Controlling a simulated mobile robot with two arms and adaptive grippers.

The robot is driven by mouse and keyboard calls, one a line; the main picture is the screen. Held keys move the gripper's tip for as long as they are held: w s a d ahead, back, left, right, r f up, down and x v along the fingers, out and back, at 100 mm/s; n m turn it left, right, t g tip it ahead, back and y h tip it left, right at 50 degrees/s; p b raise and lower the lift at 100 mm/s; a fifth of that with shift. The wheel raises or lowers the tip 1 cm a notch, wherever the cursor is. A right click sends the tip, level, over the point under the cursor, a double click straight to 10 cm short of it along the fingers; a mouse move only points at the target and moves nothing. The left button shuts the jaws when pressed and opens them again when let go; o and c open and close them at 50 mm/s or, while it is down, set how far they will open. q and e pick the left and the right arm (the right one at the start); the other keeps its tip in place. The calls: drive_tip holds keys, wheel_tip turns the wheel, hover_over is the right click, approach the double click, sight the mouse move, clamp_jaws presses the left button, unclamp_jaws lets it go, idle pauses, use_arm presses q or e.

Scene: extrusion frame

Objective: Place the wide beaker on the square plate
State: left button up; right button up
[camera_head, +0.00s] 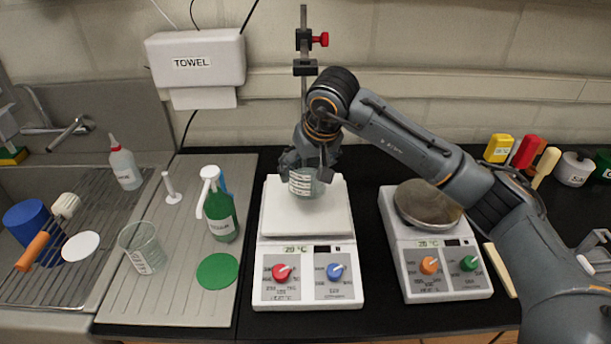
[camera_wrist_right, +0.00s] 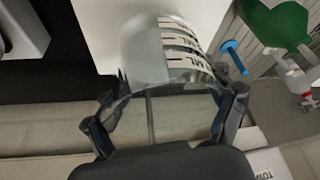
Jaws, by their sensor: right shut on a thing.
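The wide beaker (camera_head: 302,185) is clear glass with a printed scale. It is upright at the back part of the white square plate (camera_head: 330,217) of the left hotplate. My right gripper (camera_head: 306,166) is shut on the beaker from behind and above. In the right wrist view, the two fingers (camera_wrist_right: 168,98) are on either side of the beaker (camera_wrist_right: 150,50), and the white plate (camera_wrist_right: 95,22) lies under it. I cannot tell whether the beaker's base touches the plate. My left gripper is not in view.
A second hotplate with a round metal plate (camera_head: 428,205) stands to the right. A stand with clamps (camera_head: 304,66) rises behind the square plate. To the left are a green bottle (camera_head: 221,217), another glass beaker (camera_head: 146,250), a green disc (camera_head: 217,271) and the sink rack (camera_head: 60,268).

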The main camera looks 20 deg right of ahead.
drive_tip(key=f+p, duration=0.2)
drive_tip(key=f, duration=0.1)
drive_tip(key=shift+w+a, duration=0.15)
drive_tip(key=shift+w, duration=0.05)
drive_tip(key=shift+f, duration=0.3)
drive_tip(key=shift+f, duration=0.1)
drive_tip(key=o, duration=1.3)
drive_tip(key=shift+c, duration=0.2)
